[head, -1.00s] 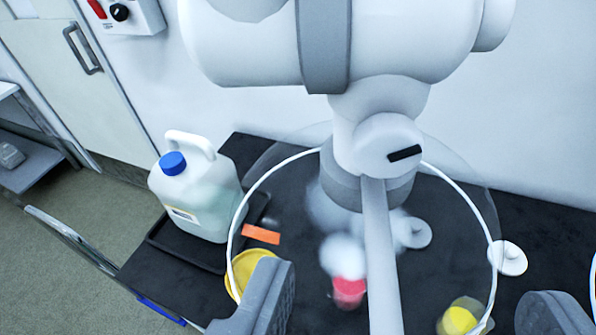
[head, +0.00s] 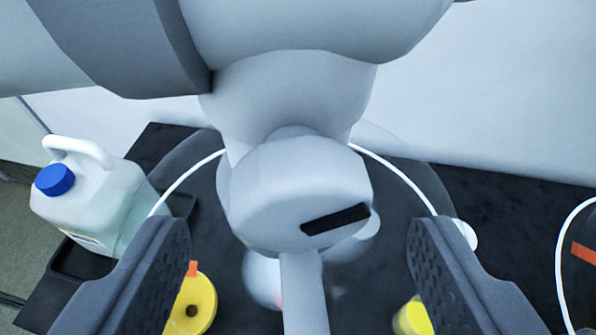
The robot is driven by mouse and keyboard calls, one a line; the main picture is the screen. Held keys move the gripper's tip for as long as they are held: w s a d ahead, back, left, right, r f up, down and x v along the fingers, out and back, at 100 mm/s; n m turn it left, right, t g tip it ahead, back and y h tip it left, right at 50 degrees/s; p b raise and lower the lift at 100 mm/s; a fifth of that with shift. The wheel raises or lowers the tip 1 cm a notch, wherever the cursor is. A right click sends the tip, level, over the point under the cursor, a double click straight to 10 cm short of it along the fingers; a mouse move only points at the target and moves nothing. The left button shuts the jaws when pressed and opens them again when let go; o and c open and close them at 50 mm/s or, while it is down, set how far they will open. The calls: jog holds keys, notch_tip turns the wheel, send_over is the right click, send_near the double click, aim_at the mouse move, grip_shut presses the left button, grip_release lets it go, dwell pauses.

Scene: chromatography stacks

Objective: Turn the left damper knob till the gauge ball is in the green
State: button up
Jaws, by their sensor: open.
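A pale faceted knob (head: 290,195) with a black mark sits at the joint of the white extraction arm (head: 290,90), above a clear hood with a white rim (head: 400,180); I take it as the left damper knob. A grey bar (head: 303,295) runs down from it. My gripper (head: 298,235) is open, one finger at the left and one at the right. The knob shows between and beyond them, apart from both. I cannot make out a gauge ball or a green band.
A jug with a blue cap (head: 55,180) stands in a black tray at left. A yellow ring-shaped piece (head: 195,305) and a yellow-topped item (head: 412,318) show below the hood. A second white rim (head: 562,265) is at right. Whitish haze lies beneath the knob.

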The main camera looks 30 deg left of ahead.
jog(key=shift+x, duration=1.2)
jog(key=shift+c, duration=0.3)
jog(key=c, duration=0.9)
jog(key=shift+f, duration=0.1)
jog(key=n+b, duration=0.1)
jog(key=b, duration=0.2)
jog(key=shift+f+t, duration=0.15)
jog(key=shift+t, duration=0.15)
jog(key=n+t+h+b, duration=0.1)
jog(key=n+b, duration=0.1)
jog(key=b, duration=0.1)
jog(key=shift+h+b, duration=0.3)
jog(key=shift+b, duration=0.1)
